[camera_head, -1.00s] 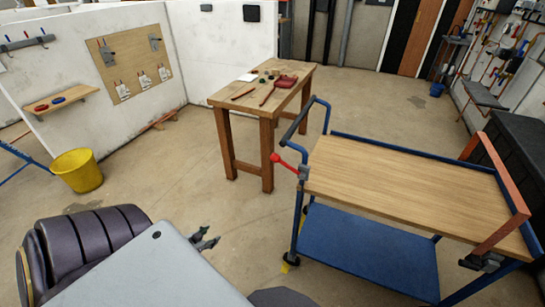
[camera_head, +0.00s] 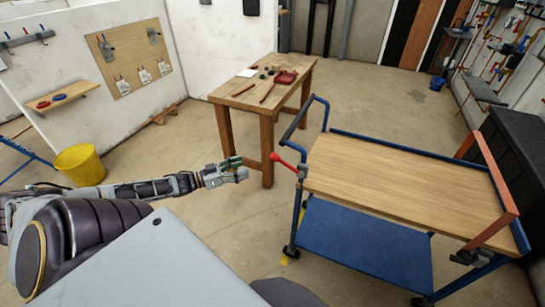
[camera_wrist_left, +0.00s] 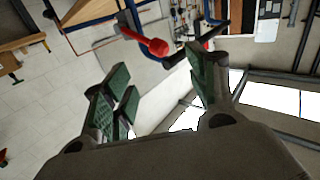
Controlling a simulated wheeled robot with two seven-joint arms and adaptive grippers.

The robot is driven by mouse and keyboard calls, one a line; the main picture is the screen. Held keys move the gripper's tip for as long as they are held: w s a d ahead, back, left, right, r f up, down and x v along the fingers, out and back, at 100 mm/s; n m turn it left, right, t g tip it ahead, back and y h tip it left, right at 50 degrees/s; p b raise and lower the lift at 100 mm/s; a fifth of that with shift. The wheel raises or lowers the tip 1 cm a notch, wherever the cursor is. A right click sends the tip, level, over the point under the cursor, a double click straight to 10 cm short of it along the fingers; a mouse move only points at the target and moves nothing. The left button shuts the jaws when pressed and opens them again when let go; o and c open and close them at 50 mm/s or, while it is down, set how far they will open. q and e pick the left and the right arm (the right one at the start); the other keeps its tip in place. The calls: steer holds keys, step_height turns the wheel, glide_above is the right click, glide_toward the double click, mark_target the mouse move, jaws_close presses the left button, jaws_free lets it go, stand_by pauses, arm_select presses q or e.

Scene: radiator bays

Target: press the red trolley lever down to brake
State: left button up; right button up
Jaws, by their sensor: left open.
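The red trolley lever (camera_head: 286,161) sticks out from the left end of the blue trolley (camera_head: 365,245), near its handle; its knob end is up and to the left. My left gripper (camera_head: 241,169) is open and empty, a short way left of the lever and apart from it. In the left wrist view the red lever (camera_wrist_left: 148,42) shows beyond the open green-padded fingers (camera_wrist_left: 165,95), above the gap between them. My right gripper does not show.
A wooden table (camera_head: 262,97) with tools stands behind the lever. A yellow bucket (camera_head: 79,165) stands at the left. A black cabinet (camera_head: 516,145) is beyond the trolley's right side. Floor is clear between my left arm and the table.

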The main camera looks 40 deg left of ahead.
mark_target(272, 157)
arm_select(q)
steer(key=shift+r+b+x, duration=0.2)
steer(key=shift+b+x, duration=1.2)
steer(key=shift+x, duration=5.6)
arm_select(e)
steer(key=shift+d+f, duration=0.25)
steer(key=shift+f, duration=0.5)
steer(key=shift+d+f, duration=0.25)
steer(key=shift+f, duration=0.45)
arm_select(q)
steer(key=shift+s+d, duration=0.1)
jaws_close()
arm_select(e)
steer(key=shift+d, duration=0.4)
